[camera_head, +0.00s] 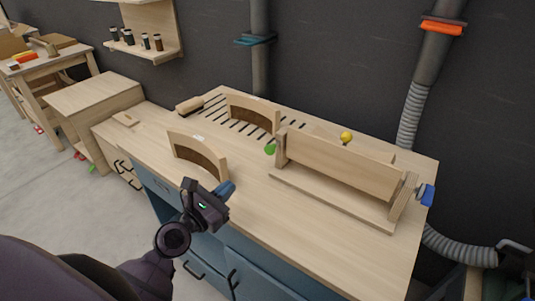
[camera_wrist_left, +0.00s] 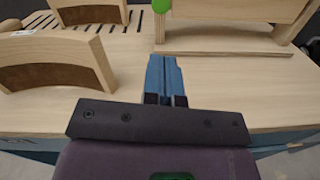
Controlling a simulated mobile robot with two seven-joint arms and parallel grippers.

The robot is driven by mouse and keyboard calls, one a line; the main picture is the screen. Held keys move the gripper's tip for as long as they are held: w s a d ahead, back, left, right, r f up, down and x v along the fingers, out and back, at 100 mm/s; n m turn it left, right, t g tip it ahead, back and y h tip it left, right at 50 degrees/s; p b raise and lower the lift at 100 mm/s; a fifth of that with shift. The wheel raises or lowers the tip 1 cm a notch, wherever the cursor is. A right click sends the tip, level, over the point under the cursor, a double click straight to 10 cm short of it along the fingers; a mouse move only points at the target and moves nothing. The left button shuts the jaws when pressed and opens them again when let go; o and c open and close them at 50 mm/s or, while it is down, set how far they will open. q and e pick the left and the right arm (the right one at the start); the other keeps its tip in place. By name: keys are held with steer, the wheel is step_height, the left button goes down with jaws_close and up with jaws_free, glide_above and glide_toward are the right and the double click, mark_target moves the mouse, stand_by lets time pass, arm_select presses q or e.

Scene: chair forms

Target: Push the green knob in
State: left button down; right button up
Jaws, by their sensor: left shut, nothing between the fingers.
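The green knob (camera_head: 270,149) sits at the left end of a wooden fixture (camera_head: 335,167) on the workbench. The knob also shows at the top edge of the left wrist view (camera_wrist_left: 162,5), partly cut off. My left gripper (camera_head: 226,189) is over the bench's front edge, nearer to me than the knob and apart from it. Its blue fingers are shut and empty, and they point toward the fixture in the left wrist view (camera_wrist_left: 166,75). My right gripper does not show in either view.
Two curved wooden pieces stand left of the fixture, a near one (camera_head: 198,156) and a far one (camera_head: 253,113). A yellow knob (camera_head: 346,137) and a blue knob (camera_head: 427,195) are on or beside the fixture. Bare benchtop (camera_head: 250,205) lies between my gripper and the fixture.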

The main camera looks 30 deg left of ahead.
arm_select(q)
steer(key=shift+s+n, duration=0.1)
steer(key=shift+n, duration=1)
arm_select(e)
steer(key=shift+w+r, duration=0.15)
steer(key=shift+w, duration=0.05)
arm_select(q)
steer(key=p, duration=0.1)
glide_toward(268, 152)
steer(key=w, duration=0.6)
steer(key=shift+d+r, duration=0.2)
steer(key=shift+d, duration=0.15)
steer(key=shift+w+d, duration=0.15)
steer(key=shift+w, duration=0.6)
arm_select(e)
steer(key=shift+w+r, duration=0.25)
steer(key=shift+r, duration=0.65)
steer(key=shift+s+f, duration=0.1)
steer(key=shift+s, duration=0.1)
